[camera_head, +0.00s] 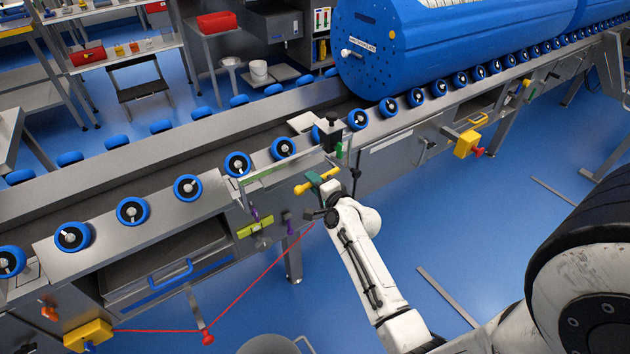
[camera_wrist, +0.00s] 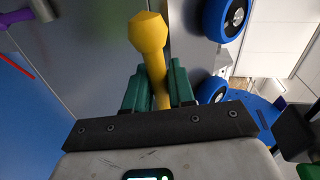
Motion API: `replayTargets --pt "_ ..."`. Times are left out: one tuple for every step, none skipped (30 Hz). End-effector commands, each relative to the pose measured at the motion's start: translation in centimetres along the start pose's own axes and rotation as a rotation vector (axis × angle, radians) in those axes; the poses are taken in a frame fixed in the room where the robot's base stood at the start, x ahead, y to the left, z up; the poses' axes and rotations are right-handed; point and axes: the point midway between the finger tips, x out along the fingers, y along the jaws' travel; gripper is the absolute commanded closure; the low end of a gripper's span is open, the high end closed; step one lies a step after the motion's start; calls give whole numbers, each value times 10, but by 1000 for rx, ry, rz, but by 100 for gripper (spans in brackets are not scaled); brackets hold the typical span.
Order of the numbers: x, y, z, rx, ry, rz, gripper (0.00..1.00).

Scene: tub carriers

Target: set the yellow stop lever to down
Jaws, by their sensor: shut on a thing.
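The yellow stop lever (camera_head: 301,189) is on the side of the steel roller conveyor, near the picture's middle in the head view. It also shows in the wrist view (camera_wrist: 148,33), with its faceted knob reaching out beyond my fingers. My gripper (camera_head: 316,181) is at the lever, and its green fingers (camera_wrist: 159,76) lie on either side of the lever's shaft, shut on it. The lever looks slanted in the head view. Its pivot is hidden behind my gripper.
The conveyor (camera_head: 215,213) carries blue-rimmed rollers and a big blue tub (camera_head: 450,50). Beside the lever are a yellow-green handle (camera_head: 256,229) and a purple knob (camera_wrist: 42,10). A red cord (camera_head: 262,276) runs low along the front.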

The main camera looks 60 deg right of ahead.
Motion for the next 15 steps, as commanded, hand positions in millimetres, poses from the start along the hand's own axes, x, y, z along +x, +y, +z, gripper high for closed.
replayTargets --pt "-1 -4 -1 19 -3 0 100" --pt "-1 -5 -1 31 -6 0 100" --pt "-1 -6 0 45 -8 0 100" --pt "-1 -6 0 53 -10 0 100" --pt "-1 -7 -1 61 -11 -1 100" --pt "-1 -7 0 69 -13 -1 100" --pt "-1 -8 0 75 -14 -1 100" --pt "-1 -8 0 80 -15 -1 100" --pt "-2 -8 0 85 -17 -1 100" --pt "-2 -8 0 88 -17 -1 100" --pt "-2 -8 0 90 -18 -1 100" --pt "-2 -8 0 92 -18 -1 100" --pt "-2 -8 0 94 -18 -1 100" --pt "-2 -8 0 94 -18 -1 100" --pt "-2 -8 0 95 -18 -1 100"
